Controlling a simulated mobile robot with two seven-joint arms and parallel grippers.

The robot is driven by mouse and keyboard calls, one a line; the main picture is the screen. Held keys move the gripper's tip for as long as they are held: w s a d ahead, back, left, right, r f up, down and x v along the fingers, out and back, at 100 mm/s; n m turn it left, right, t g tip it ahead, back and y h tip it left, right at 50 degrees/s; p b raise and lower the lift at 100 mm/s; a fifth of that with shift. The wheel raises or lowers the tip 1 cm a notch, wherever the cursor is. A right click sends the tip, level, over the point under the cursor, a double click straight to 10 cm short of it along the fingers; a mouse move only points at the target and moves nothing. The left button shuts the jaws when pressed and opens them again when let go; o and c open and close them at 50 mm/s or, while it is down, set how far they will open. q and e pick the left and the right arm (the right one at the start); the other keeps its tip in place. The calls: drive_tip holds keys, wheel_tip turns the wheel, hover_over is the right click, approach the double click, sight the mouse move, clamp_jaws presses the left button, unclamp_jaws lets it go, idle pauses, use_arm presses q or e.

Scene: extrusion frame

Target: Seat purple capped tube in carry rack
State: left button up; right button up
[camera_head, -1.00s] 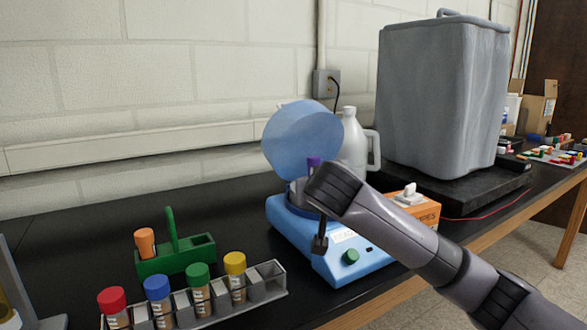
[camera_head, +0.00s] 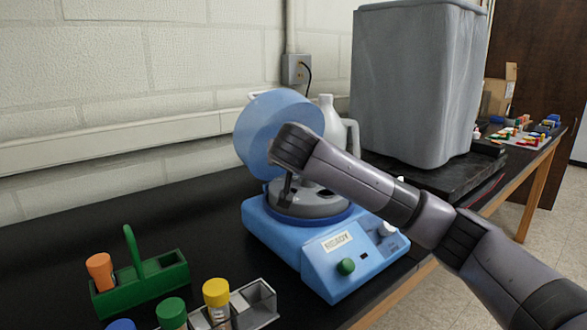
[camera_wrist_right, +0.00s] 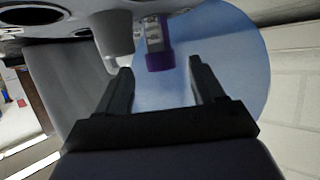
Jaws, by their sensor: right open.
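The purple capped tube (camera_wrist_right: 158,52) shows in the right wrist view, upright in the rotor with its cap between and just beyond my fingertips. It is hidden in the head view. My right gripper (camera_head: 286,188) is at the rotor of the blue centrifuge (camera_head: 290,245), and it is open in the wrist view (camera_wrist_right: 161,80) with its fingers on either side of the cap. The green carry rack (camera_head: 140,291) with an upright handle stands at the left and holds an orange capped tube (camera_head: 100,270). My left gripper is out of view.
The centrifuge's round blue lid (camera_head: 262,125) stands open behind my wrist. A grey tube rack (camera_head: 262,300) with yellow (camera_head: 216,292), green (camera_head: 171,312) and blue capped tubes is at the front. A white jug (camera_head: 335,120) and large grey bin (camera_head: 415,80) stand behind.

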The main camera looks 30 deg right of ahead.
drive_tip(key=shift+x, duration=0.9)
drive_tip(key=c, duration=1.1)
